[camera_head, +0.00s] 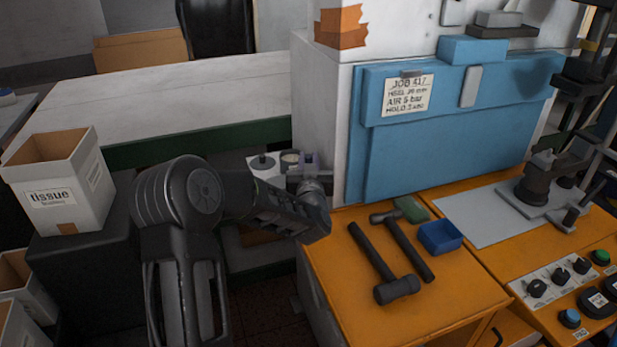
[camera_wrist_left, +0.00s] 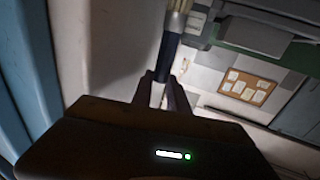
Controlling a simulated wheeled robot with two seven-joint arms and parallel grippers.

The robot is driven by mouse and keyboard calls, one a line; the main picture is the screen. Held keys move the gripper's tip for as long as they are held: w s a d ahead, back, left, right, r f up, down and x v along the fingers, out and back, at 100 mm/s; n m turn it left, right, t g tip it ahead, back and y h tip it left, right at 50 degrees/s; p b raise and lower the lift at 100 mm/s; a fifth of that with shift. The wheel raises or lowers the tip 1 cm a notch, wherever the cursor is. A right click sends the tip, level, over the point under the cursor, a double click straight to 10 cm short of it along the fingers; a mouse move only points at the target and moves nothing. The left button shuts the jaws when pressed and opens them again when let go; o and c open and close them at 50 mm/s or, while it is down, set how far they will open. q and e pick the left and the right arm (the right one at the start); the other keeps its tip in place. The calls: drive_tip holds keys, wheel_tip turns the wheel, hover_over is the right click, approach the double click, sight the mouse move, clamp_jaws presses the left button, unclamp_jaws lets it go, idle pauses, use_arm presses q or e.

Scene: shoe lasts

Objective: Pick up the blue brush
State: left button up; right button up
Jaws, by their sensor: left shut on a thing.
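The blue brush (camera_wrist_left: 169,52) is between the fingertips of my left gripper (camera_wrist_left: 162,94) in the left wrist view. Its dark blue handle points away from the gripper, with pale bristles at the top edge of that view. The gripper is shut on the handle. In the head view my left gripper (camera_head: 303,162) is beside the white cabinet wall, above the small stand at the back; I cannot make out the brush clearly there. My right gripper is not in view.
Two hammers (camera_head: 398,290), a green block (camera_head: 411,209) and a blue tray (camera_head: 440,237) lie on the orange bench (camera_head: 345,306). A blue panel (camera_head: 440,150) stands behind. A tissue box (camera_head: 60,185) is at left. The long pale table (camera_head: 190,100) behind is mostly clear.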

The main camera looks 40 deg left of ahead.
use_arm(q)
clamp_jaws()
drive_tip(key=shift+r, duration=0.15)
drive_tip(key=shift+s+a+r, duration=0.1)
drive_tip(key=shift+s+r, duration=0.05)
drive_tip(key=shift+r, duration=0.05)
wheel_tip(320, 180, up, 6)
drive_tip(key=s+a+b, duration=0.5)
drive_tip(key=s+a, duration=0.6)
drive_tip(key=s, duration=0.5)
drive_tip(key=shift+r, duration=0.15)
